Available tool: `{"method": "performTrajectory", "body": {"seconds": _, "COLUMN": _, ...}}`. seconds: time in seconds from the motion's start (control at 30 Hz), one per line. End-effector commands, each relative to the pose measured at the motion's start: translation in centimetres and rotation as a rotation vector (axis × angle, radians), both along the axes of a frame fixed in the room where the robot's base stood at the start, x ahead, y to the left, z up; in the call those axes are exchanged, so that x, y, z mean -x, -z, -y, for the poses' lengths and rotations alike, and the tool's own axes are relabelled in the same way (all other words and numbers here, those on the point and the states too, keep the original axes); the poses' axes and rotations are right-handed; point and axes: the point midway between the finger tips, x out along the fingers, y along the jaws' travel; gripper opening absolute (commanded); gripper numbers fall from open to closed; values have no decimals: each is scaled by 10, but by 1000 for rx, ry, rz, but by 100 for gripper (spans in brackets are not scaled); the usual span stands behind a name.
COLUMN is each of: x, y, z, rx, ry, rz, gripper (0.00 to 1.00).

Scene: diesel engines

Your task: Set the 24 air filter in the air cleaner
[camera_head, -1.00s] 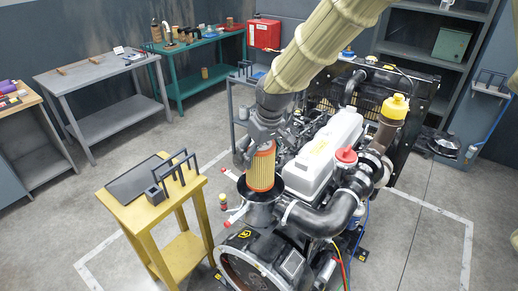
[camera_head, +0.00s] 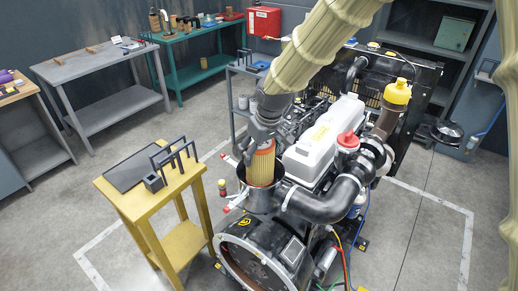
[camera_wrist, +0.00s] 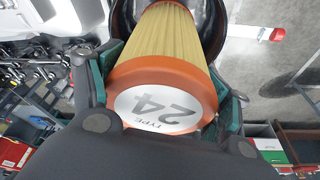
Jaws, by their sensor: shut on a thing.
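The 24 air filter (camera_head: 260,165) is a yellow pleated cylinder with orange end caps. In the wrist view its near cap (camera_wrist: 160,105) reads "TYPE 24". My gripper (camera_head: 262,138) is shut on the filter's upper end, with a finger on either side of the cap. The filter is upright, and its lower end is inside the open black air cleaner (camera_head: 263,200) on the engine. The air cleaner's rim hides the filter's bottom, so I cannot tell if it touches the floor of the housing. The dark rim (camera_wrist: 211,22) also shows around the filter's far end in the wrist view.
A yellow stand (camera_head: 130,203) with a dark plate and rack is left of the engine. A black hose (camera_head: 325,205) and the white engine cover (camera_head: 325,140) lie close on the right. A grey bench (camera_head: 100,65) and green bench (camera_head: 190,45) stand behind. Open floor lies left.

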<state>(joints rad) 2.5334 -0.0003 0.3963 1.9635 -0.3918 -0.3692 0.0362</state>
Motion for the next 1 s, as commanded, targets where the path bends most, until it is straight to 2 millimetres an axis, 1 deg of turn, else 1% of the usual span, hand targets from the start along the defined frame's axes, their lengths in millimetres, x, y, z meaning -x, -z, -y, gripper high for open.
{"method": "performTrajectory", "body": {"seconds": 0.03, "x": 0, "y": 4, "z": 0, "rx": 0, "ry": 0, "rz": 0, "gripper": 37}}
{"method": "performTrajectory", "body": {"seconds": 1.0, "x": 0, "y": 55, "z": 0, "rx": 1, "ry": -1, "rz": -1, "gripper": 37}}
